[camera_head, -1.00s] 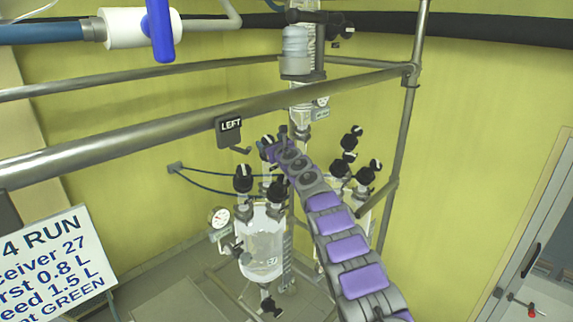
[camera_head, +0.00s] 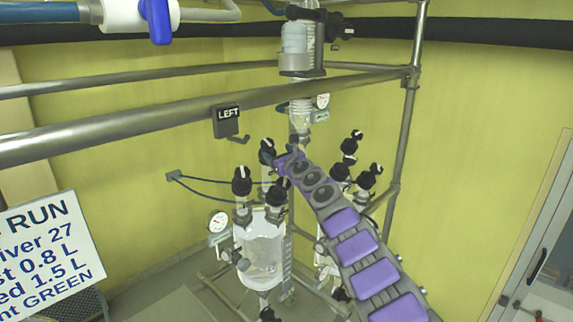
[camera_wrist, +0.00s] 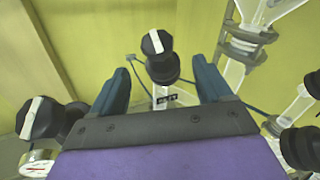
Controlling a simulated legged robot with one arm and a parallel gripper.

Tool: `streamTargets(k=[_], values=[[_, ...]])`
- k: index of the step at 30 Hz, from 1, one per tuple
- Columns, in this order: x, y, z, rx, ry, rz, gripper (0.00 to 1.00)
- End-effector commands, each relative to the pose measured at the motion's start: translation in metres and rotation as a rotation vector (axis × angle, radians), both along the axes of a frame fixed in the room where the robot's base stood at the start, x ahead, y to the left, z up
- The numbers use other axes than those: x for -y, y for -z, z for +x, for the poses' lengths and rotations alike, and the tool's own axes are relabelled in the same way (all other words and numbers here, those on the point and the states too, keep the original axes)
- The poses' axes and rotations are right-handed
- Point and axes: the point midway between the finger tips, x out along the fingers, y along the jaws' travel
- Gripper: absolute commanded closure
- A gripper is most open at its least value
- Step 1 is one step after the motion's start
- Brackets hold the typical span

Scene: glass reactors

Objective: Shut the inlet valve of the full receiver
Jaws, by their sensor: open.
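The left glass receiver (camera_head: 262,250) stands below the LEFT sign (camera_head: 229,115) and holds clear liquid; I cannot read its level. Black valve knobs with white stripes rise from its top, at the left (camera_head: 242,182), the front right (camera_head: 277,193) and the back (camera_head: 267,152). The right receiver (camera_head: 322,262) is mostly hidden behind my arm. My gripper (camera_head: 284,162) is beside the back knob, its fingers hard to make out there. In the wrist view my gripper (camera_wrist: 163,68) is open, and one striped black knob (camera_wrist: 158,56) shows between its fingers, apparently not held.
Another striped knob (camera_wrist: 42,118) is at the left of the wrist view, and a black knob (camera_wrist: 302,147) at its right. Several knobs (camera_head: 349,147) stand right of my arm. A metal rail (camera_head: 150,125) crosses above the receivers. A pressure gauge (camera_head: 218,222) hangs beside the left receiver.

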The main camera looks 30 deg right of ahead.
Motion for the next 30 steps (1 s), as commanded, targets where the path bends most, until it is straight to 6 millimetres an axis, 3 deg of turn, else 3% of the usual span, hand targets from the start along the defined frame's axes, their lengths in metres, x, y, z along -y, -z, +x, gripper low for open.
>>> streamTargets(k=[18, 30], values=[[0.002, 0.005, -0.043, 0.0, 0.003, -0.004, 0.22], [-0.001, 0.003, -0.056, -0.002, -0.001, 0.0, 0.22]])
